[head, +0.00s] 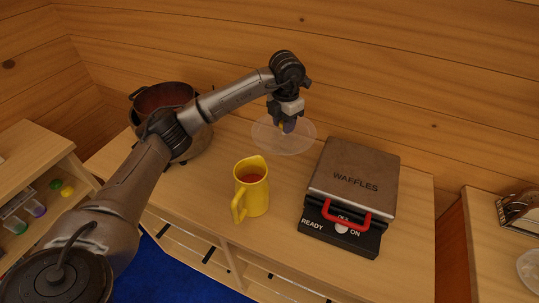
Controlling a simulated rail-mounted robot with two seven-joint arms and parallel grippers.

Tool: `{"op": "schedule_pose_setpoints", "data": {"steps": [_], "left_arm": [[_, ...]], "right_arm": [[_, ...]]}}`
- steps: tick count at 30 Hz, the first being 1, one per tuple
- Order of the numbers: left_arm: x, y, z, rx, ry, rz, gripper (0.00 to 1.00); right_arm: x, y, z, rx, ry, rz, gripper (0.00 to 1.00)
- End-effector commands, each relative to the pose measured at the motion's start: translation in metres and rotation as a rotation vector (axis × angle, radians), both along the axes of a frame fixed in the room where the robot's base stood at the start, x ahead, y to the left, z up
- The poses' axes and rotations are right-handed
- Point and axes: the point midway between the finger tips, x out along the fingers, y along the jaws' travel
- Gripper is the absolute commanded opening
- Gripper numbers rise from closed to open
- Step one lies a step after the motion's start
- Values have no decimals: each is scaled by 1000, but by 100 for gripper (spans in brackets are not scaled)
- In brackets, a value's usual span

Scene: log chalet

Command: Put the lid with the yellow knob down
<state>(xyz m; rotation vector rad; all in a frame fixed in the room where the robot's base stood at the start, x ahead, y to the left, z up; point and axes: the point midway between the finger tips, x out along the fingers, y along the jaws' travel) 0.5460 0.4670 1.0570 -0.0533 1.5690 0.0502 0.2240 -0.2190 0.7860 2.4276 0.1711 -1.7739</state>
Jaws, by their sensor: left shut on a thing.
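The lid (268,141) is a clear, round, see-through disc near the back of the wooden counter. Its yellow knob (282,127) shows only as a small patch between my fingers. My left gripper (287,127) points down and is shut on the knob at the lid's middle. I cannot tell whether the lid touches the counter or hangs just above it. My right gripper is not in view.
A yellow jug (254,192) with red contents stands in front of the lid. A waffle maker (356,180) with a red handle is to the right. A dark pot (165,97) stands at the left, partly behind my arm. Bare counter (222,155) lies left of the lid.

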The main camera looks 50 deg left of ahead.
Motion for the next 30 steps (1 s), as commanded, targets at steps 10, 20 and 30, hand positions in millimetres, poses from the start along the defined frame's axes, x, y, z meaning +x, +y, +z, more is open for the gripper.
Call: {"op": "schedule_pose_setpoints", "data": {"steps": [10, 20, 30], "left_arm": [[-22, 58, -37, 3, 5, 1, 0], [-38, 102, -67, 2, 2, -2, 0], [-41, 109, -80, 1, 2, -4, 0]], "right_arm": [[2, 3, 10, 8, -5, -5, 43], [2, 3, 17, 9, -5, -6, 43], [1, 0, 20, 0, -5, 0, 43]]}}
